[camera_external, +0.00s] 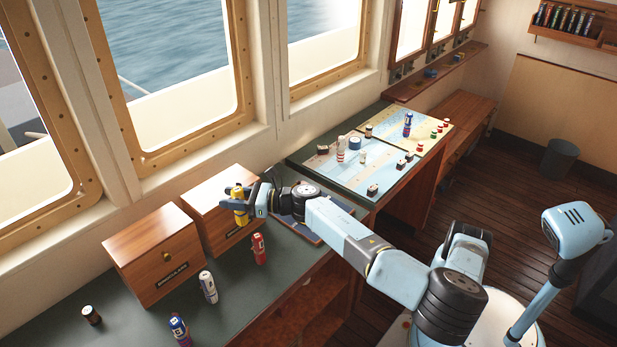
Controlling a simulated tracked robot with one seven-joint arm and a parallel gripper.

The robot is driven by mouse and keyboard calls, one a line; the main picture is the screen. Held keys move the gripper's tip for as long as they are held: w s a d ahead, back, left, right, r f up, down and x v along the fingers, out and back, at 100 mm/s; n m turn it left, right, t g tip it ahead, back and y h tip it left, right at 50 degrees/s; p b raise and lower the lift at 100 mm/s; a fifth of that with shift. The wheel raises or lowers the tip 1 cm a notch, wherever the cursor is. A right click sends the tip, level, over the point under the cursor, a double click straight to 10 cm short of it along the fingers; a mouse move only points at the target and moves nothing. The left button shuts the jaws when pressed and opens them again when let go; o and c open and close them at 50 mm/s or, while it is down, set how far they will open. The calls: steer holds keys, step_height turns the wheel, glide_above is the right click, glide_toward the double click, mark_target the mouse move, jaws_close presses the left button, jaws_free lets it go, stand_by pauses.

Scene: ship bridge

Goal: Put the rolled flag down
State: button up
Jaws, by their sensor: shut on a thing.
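My gripper (250,205) is shut on a yellow rolled flag (239,196). It holds the flag roughly upright in front of the right wooden box (217,219). The gripper covers part of the flag, and I cannot tell how far its lower end is above the counter. A red rolled flag (259,249) stands on the dark green counter (235,297), below and to the right of the gripper. A white rolled flag (208,287) and a blue and red one (179,330) stand further left and nearer on the same counter.
A second wooden box (152,253) with a label and knob stands left. A small dark cylinder (91,315) is at the counter's left. A chart table (385,150) with several small pieces stands to the right. Windows line the back.

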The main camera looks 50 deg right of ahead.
steer(key=s+a+f+n+g+y, duration=0.2)
steer(key=s+a+n+g+y, duration=0.15)
steer(key=s+a, duration=1)
steer(key=f, duration=0.6)
steer(key=w+a+f, duration=0.1)
steer(key=f, duration=1.1)
steer(key=shift+w+a, duration=0.3)
steer(key=shift+w, duration=0.1)
steer(key=o, duration=1.1)
steer(key=shift+f, duration=0.1)
steer(key=shift+s, duration=0.1)
steer(key=v, duration=1.2)
